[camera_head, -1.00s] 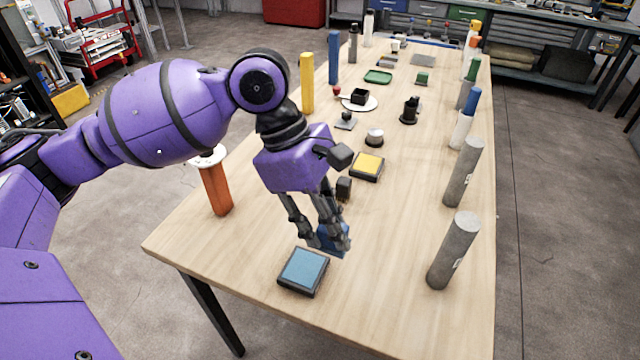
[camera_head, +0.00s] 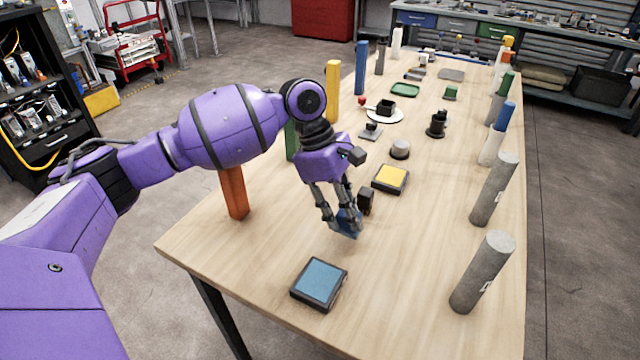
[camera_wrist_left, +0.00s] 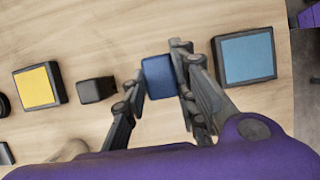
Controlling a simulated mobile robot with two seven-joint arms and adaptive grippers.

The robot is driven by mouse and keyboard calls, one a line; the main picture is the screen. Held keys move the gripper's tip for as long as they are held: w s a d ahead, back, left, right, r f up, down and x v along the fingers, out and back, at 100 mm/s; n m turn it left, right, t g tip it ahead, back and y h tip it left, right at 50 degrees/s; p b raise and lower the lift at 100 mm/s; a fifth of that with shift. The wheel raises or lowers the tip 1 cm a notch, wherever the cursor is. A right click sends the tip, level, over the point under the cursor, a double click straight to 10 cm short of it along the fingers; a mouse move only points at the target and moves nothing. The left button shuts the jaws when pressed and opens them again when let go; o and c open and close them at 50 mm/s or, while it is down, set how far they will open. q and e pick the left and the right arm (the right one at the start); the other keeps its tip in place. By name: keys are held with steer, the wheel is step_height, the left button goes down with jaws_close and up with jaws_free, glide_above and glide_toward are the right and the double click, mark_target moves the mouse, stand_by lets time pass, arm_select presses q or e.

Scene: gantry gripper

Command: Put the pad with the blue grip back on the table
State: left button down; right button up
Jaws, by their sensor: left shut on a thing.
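My left gripper (camera_head: 343,224) is shut on the blue grip (camera_head: 348,220) of a pad, low over the near half of the table (camera_head: 420,290). In the left wrist view the blue grip (camera_wrist_left: 159,77) sits between the fingers, and its top hides whatever is below it. I cannot tell whether the pad touches the table. A dark block (camera_head: 366,201) stands just beyond the gripper; it also shows in the left wrist view (camera_wrist_left: 95,90). My right gripper is not in view.
A square box with a blue top (camera_head: 320,282) lies nearer the front edge, and one with a yellow top (camera_head: 391,178) lies beyond the dark block. Grey cylinders (camera_head: 482,272) line the right edge. An orange post (camera_head: 235,193) stands at the left edge. Bare wood lies right of the gripper.

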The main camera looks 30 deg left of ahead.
mark_target(346, 221)
arm_select(q)
step_height(346, 221, down, 3)
steer(key=shift+w+f, duration=0.1)
steer(key=c, duration=1.4)
jaws_free()
steer(key=v, duration=1.2)
steer(key=shift+p, duration=0.4)
